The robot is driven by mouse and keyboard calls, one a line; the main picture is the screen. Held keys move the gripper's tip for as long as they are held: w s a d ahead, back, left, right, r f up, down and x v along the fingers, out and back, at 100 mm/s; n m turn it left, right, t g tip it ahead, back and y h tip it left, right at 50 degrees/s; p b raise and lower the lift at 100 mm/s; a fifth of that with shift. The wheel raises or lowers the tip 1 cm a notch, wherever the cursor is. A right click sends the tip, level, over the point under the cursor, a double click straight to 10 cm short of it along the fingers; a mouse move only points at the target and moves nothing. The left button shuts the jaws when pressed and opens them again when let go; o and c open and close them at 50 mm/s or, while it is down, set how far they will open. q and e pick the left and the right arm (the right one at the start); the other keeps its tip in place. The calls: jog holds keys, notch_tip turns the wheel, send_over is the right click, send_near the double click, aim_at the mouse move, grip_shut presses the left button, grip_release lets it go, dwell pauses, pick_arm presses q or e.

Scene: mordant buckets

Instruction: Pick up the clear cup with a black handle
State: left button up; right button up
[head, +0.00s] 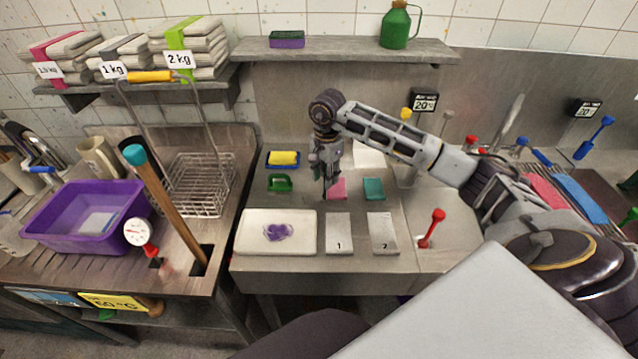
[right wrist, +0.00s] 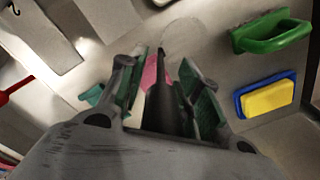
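My right gripper (head: 325,172) points down over the steel counter, left of the pink block. In the right wrist view, a black handle (right wrist: 168,98) stands between the two green-padded fingers of the gripper (right wrist: 167,85). A gap shows between the left finger and the handle, so the fingers look open around it. A faint round clear outline (right wrist: 184,38) lies beyond the handle, apparently the clear cup's body; it is hard to tell from the counter. In the head view the cup is mostly hidden by the gripper. My left gripper is not in view.
A pink block (head: 338,188), a teal block (head: 373,188), a green-handled tool (head: 280,183) and a yellow-blue sponge (head: 283,158) lie nearby. In front are a white tray (head: 255,245) and numbered cards (head: 338,233).

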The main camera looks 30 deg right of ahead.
dwell(0.5)
grip_shut()
